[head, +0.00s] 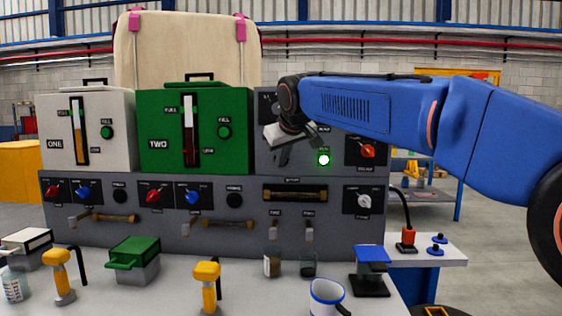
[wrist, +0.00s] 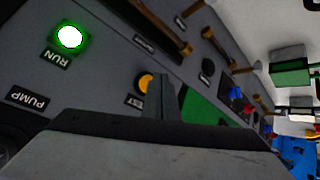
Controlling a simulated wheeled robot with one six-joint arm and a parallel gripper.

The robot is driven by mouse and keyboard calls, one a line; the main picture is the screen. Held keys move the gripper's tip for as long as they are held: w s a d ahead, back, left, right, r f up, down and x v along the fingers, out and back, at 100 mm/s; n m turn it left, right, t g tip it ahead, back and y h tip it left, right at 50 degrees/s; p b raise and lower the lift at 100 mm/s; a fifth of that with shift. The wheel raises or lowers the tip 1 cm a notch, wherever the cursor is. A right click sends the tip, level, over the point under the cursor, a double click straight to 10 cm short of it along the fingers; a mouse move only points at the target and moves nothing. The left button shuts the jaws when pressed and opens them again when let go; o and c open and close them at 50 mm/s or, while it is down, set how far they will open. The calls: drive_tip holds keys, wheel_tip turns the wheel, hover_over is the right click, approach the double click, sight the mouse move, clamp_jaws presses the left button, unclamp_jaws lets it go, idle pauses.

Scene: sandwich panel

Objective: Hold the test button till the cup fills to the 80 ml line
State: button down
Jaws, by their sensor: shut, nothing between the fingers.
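My gripper (head: 278,152) is at the grey panel, left of the green light in the head view. In the wrist view my gripper (wrist: 162,90) is shut and empty. Its tip overlaps the edge of an orange-yellow button (wrist: 146,82); I cannot tell whether it touches it. The label beside this button is mostly covered, and the button is hidden in the head view. Two small glass cups, a left one (head: 272,263) and a right one (head: 308,265), stand below the panel's spouts. The left one seems to hold some liquid. Their level lines are too small to read.
A RUN light (head: 323,159) glows green. A white tank (head: 115,150) and a green tank (head: 170,150) stand on the panel. A blue-rimmed mug (head: 326,296), yellow-handled tools (head: 207,285) and a green-lidded box (head: 134,258) are on the bench.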

drive_tip(key=shift+w, duration=0.1)
drive_tip(key=shift+w, duration=0.3)
drive_tip(key=shift+w, duration=0.4)
idle(1.0)
drive_tip(key=shift+s, duration=0.15)
idle(0.5)
drive_tip(key=shift+s, duration=0.65)
drive_tip(key=s, duration=0.5)
drive_tip(key=shift+a, duration=0.1)
idle(0.4)
